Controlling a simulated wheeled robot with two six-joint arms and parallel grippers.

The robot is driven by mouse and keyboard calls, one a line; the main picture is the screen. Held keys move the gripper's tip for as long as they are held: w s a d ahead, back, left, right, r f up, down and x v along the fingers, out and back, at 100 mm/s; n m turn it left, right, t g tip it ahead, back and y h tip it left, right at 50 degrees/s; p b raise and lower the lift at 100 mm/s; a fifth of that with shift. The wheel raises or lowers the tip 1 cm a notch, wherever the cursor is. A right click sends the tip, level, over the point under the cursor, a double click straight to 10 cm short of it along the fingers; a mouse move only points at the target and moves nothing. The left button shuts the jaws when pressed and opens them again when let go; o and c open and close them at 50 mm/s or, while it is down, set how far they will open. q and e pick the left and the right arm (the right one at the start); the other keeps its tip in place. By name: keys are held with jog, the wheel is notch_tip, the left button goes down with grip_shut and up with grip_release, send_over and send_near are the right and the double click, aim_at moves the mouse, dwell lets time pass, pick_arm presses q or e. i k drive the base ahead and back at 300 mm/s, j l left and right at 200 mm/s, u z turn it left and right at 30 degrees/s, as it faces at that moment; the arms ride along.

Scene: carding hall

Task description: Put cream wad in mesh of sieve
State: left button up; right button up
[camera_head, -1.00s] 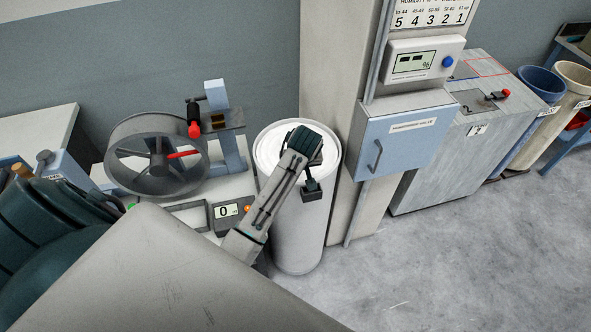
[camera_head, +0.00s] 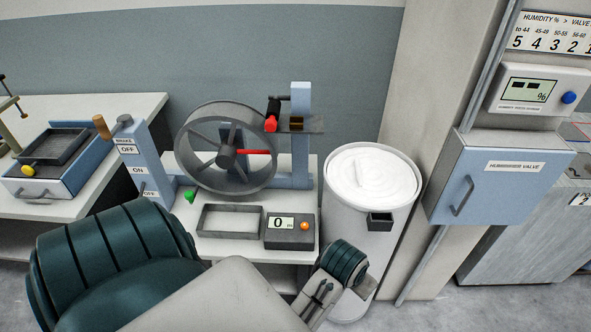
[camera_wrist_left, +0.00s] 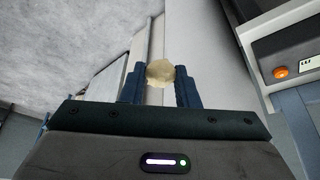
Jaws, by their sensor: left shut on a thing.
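My left gripper (camera_wrist_left: 160,80) is shut on a small cream wad (camera_wrist_left: 160,71), which shows between the two blue fingertips in the left wrist view. The head view does not show these fingertips or the wad; my arm fills its lower middle. What looks like the sieve, a dark square frame with a grey mesh (camera_head: 56,146), sits on a blue-and-white box at the far left of the head view. Its mesh looks empty. My right gripper is not in view.
A spoked wheel (camera_head: 226,178) with a crank, a grey tray (camera_head: 231,233) and a scale reading 0 (camera_head: 290,231) stand on the middle table. A blue brake post (camera_head: 146,165) stands between wheel and sieve. A white can (camera_head: 357,240) is to the right.

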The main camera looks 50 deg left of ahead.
aim_at(57, 148)
jog(key=k+j+u, duration=0.15)
jog(key=j, duration=0.15)
jog(key=k+j+u, duration=0.25)
jog(key=j, duration=0.35)
jog(key=k+j+u, duration=0.1)
jog(key=j, duration=0.25)
jog(key=k+j+u, duration=0.15)
jog(key=j, duration=0.2)
jog(key=k, duration=0.05)
